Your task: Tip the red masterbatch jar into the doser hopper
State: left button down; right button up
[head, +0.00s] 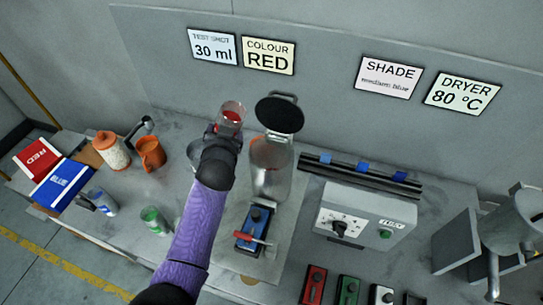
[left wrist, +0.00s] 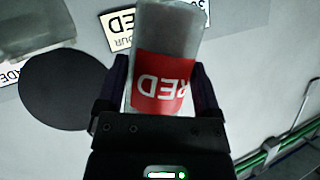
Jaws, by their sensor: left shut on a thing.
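The red masterbatch jar (head: 231,117) is a clear jar with a red label, held up at the back of the bench. In the left wrist view the jar (left wrist: 165,80) stands between the fingers, its label reading RED upside down, as the wall card does. My left gripper (head: 224,135) is shut on it. The jar looks upright; its contents are not clear. The doser hopper (head: 270,170) is a metallic cylinder just right of the gripper. Its round black lid (head: 280,115) is raised behind it and shows in the left wrist view (left wrist: 66,90). My right gripper is out of view.
A blue-labelled jar (head: 103,201) and a green-labelled jar (head: 154,220) stand at left. An orange-lidded container (head: 112,150) and an orange mug (head: 152,153) stand behind them. A control box (head: 363,215) is at right. A blue block with a red handle (head: 253,228) sits before the hopper.

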aim_at(236, 132)
pick_arm(q)
jog(key=shift+d+r+m+b, duration=0.15)
jog(key=shift+d+m+b, duration=0.15)
jog(key=shift+b, duration=0.15)
jog(key=b, duration=0.1)
jog(key=f+m+t+y+b, duration=0.1)
jog(key=b, duration=0.1)
jog(key=shift+s+d, duration=0.2)
jog(key=shift+d, duration=0.2)
jog(key=m+b, duration=0.1)
jog(key=b, duration=0.1)
jog(key=m+t+y+b, duration=0.1)
jog(key=shift+a+f+b, duration=0.2)
jog(key=shift+f+b, duration=0.15)
jog(key=shift+b, duration=0.05)
jog(key=shift+w+r+m, duration=0.1)
jog(key=shift+m, duration=0.2)
jog(key=shift+a+r+m+t+y+b, duration=0.1)
jog(key=shift+r+m+t+y+b, duration=0.3)
jog(key=shift+m, duration=0.4)
jog(key=shift+f+m+t+b, duration=0.15)
jog(key=shift+m+t+b, duration=0.45)
jog(key=shift+m+b, duration=0.2)
jog(key=shift+s+d+r+m+t+b, duration=0.2)
jog(key=shift+d+r+m+t+b, duration=0.25)
jog(key=shift+d+m, duration=0.3)
dwell(0.8)
